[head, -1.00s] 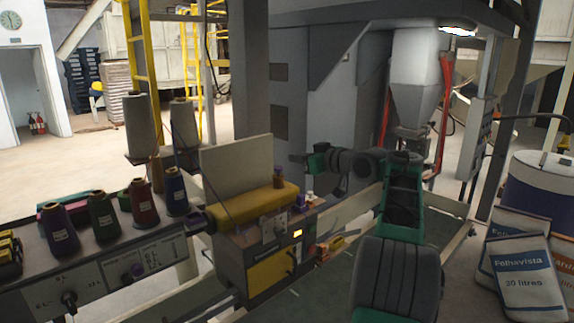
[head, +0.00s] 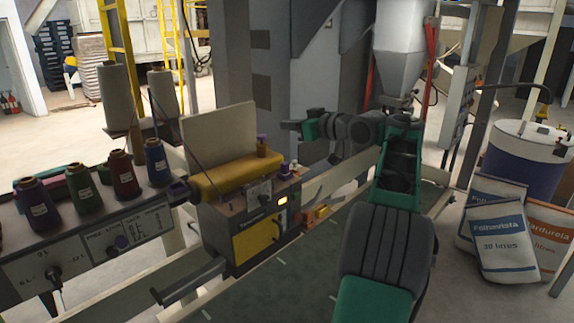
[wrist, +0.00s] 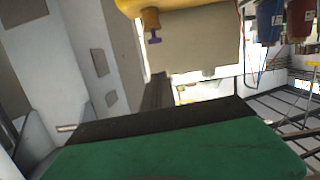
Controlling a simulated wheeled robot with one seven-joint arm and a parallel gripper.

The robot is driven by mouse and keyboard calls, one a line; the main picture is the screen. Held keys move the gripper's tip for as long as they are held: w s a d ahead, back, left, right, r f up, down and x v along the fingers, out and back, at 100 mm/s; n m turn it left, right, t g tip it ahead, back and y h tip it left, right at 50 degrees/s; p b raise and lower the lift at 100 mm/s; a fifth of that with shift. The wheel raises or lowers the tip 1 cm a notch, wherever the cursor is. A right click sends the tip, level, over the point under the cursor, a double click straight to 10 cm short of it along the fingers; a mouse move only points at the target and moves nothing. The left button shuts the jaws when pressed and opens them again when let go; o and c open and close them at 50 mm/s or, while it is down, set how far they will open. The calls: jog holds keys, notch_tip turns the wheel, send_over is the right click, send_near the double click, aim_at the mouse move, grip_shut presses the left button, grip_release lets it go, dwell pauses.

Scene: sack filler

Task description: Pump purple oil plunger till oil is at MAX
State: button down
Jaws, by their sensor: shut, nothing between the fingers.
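The purple plunger (head: 262,139) stands upright on a small brown oil cup (head: 262,151) on top of the yellow sewing head (head: 236,176). In the wrist view, which is upside down, the purple plunger (wrist: 155,40) points down from the brown cup (wrist: 151,19). My gripper (head: 289,125) is shut and empty, above and to the right of the plunger in the head view, apart from it. Its fingertips are small and dark there. No oil level or MAX mark is readable.
A smaller purple-topped part (head: 285,168) sits on the machine's right. A beige panel (head: 221,138) rises behind the yellow head.

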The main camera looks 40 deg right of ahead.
dwell(0.4)
jog(key=a+f+g, duration=0.1)
jog(key=a+f, duration=0.2)
jog(key=a, duration=0.4)
jog(key=a+f+g, duration=0.2)
jog(key=a+f, duration=0.1)
jog(key=a, duration=0.5)
jog(key=a+f+m+g, duration=0.1)
jog(key=a+f, duration=0.2)
jog(key=a, duration=0.4)
jog(key=shift+w+a+f+g+h, duration=0.2)
jog(key=shift+a+f+g+h, duration=0.1)
jog(key=shift+a+g, duration=0.1)
jog(key=s+a+f+g, duration=0.2)
jog(key=s+a+f, duration=0.2)
jog(key=s+f, duration=0.2)
jog(key=s+a+f+g+h, duration=0.1)
jog(key=s+a+f, duration=0.3)
jog(key=s, duration=0.7)
jog(key=s+a+f+g, duration=0.3)
jog(key=s+a+f, duration=0.1)
jog(key=s+f, duration=0.4)
jog(key=shift+s+a+f+m+g+h, duration=0.15)
jog(key=shift+a+f+m+g+h, duration=0.2)
jog(key=shift+f, duration=0.25)
jog(key=shift+s, duration=0.1)
